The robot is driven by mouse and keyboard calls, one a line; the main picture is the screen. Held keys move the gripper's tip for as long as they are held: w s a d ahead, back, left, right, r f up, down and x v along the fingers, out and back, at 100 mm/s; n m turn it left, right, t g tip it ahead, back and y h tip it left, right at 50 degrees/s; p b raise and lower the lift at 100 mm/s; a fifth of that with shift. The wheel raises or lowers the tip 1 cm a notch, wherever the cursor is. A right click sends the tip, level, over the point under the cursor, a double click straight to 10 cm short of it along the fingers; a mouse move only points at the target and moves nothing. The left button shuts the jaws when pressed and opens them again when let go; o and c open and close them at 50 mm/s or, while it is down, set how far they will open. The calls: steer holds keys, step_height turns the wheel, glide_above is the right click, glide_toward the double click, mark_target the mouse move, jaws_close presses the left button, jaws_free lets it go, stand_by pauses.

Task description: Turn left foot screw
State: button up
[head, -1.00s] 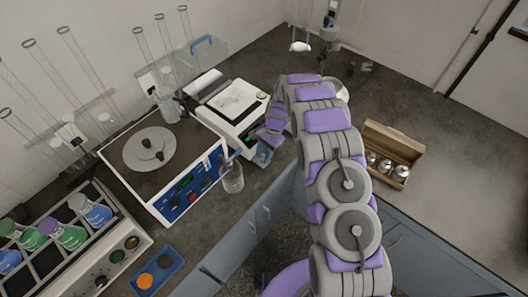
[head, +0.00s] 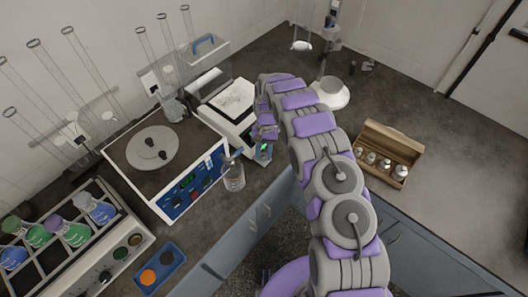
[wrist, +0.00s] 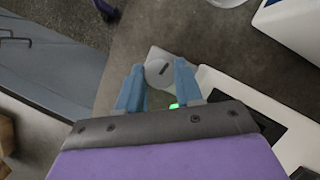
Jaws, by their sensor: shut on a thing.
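The white instrument (wrist: 232,84) with a dark display lies just right of the fingers. In the head view, my gripper (head: 264,140) is at the front right corner of the white balance (head: 231,98). The screw cannot be made out there. A small green light (wrist: 174,105) shows between the fingers.
A shaker with a round plate (head: 152,148) and a glass beaker (head: 233,178) stand to the left. A wooden box of metal weights (head: 388,152) lies to the right. A white-based stand (head: 330,93) is behind my arm. Bare bench top (head: 440,150) lies at the far right.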

steer(key=shift+w, duration=0.1)
stand_by(0.3)
steer(key=o, duration=0.9)
steer(key=shift+o, duration=0.6)
